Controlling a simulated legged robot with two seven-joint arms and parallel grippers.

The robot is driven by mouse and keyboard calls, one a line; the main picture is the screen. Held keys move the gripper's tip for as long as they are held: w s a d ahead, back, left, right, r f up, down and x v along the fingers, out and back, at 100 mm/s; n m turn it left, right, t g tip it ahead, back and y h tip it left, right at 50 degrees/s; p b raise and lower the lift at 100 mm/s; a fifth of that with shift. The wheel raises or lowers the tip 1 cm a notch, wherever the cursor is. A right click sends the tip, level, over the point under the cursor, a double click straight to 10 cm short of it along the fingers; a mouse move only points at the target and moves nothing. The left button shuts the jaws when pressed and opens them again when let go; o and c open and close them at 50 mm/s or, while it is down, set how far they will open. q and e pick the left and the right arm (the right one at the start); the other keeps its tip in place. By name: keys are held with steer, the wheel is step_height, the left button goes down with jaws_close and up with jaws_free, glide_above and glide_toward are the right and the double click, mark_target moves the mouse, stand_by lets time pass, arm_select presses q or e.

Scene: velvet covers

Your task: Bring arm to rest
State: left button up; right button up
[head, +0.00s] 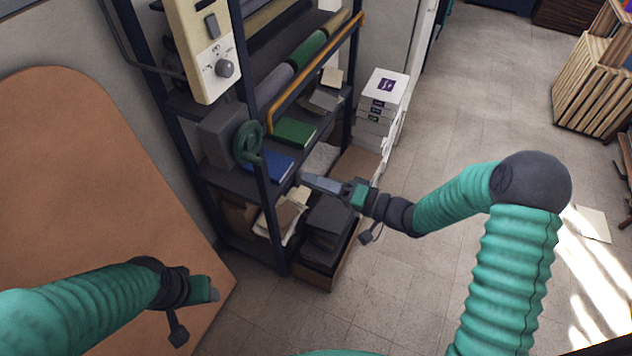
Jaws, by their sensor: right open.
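My right arm, with green ribbed sleeves, comes in from the lower right and bends at a dark elbow. Its gripper (322,184) is open and points left, in front of the dark shelf rack (262,180), near a blue book (268,166) on a shelf. I see nothing held in it. My left arm comes in from the lower left. Its gripper (205,290) is in front of the brown board, and its fingers are too hidden to tell open from shut.
A brown rounded board (80,180) leans at the left. A panel with a knob (203,50) is on the rack. White boxes (383,100) stand beside the rack. A wooden crate (590,85) stands at the far right. The tiled floor (460,110) between them is clear.

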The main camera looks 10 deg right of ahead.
steer(key=s+d+f+n+g+h, duration=0.1)
steer(key=d+f+h, duration=0.5)
steer(key=d+h, duration=0.45)
steer(key=s+f+g+h, duration=0.1)
steer(key=s+g+h, duration=0.3)
steer(key=s, duration=1.5)
steer(key=g, duration=0.3)
steer(key=shift+s+a+n, duration=0.15)
steer(key=shift+n, duration=0.25)
steer(key=shift+a, duration=0.2)
